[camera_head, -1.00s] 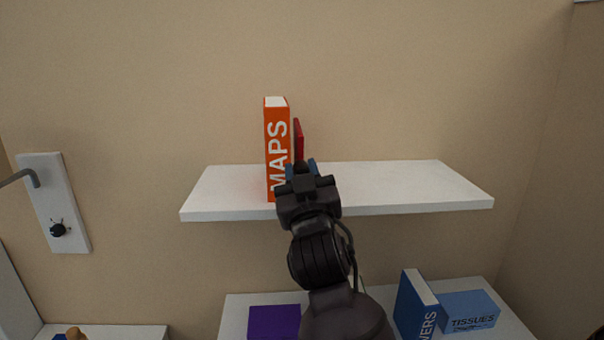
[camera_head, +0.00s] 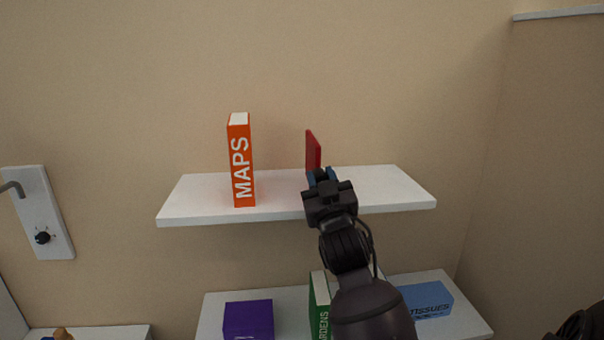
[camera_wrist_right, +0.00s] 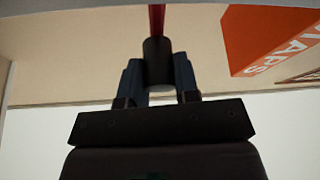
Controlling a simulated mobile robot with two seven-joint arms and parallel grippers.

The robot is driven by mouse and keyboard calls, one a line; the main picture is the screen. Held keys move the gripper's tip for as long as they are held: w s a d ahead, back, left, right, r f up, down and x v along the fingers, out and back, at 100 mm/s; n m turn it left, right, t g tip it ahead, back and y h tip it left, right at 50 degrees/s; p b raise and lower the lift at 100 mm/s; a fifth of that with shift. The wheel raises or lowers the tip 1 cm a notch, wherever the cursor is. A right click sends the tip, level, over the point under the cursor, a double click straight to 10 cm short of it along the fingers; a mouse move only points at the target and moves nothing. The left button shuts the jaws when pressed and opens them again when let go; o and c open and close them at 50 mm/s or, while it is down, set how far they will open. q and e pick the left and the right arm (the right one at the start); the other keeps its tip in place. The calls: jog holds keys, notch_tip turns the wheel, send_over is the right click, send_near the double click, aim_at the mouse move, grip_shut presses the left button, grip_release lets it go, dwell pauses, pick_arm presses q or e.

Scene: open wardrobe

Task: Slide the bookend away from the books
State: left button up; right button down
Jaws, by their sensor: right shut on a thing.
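The red bookend (camera_head: 313,150) stands upright on the white wall shelf (camera_head: 385,200), right of the orange MAPS book (camera_head: 241,160). A wide bare gap separates the two. My right gripper (camera_head: 323,177) is at the bookend's near side and hides its lower part. In the wrist view, the blue-grey fingers (camera_wrist_right: 158,75) are shut on a dark round knob (camera_wrist_right: 157,62), with the red bookend (camera_wrist_right: 157,18) directly behind it. The MAPS book (camera_wrist_right: 262,38) stands apart from the fingers there. My left gripper is not in view.
Below are a purple box (camera_head: 248,320), a green book (camera_head: 319,300) partly behind my arm, and a blue tissue box (camera_head: 427,298) on a lower white surface. A panel with a hook (camera_head: 40,212) is on the left wall. The shelf is bare right of the bookend.

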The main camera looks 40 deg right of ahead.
jog(key=shift+s+d+r+p, duration=0.15)
jog(key=shift+s+d, duration=0.15)
jog(key=shift+d, duration=0.2)
jog(key=shift+s+d+f+p, duration=0.15)
jog(key=shift+s+d, duration=0.15)
jog(key=shift+d, duration=0.2)
jog(key=shift+s+d+r+p, duration=0.15)
jog(key=shift+s+d, duration=0.15)
jog(key=shift+d, duration=0.2)
jog(key=c, duration=1.2)
grip_release()
jog(key=o, duration=0.4)
jog(key=shift+d, duration=0.2)
jog(key=shift+c, duration=0.2)
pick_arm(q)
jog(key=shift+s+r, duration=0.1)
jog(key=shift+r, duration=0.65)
pick_arm(e)
jog(key=shift+a, duration=0.15)
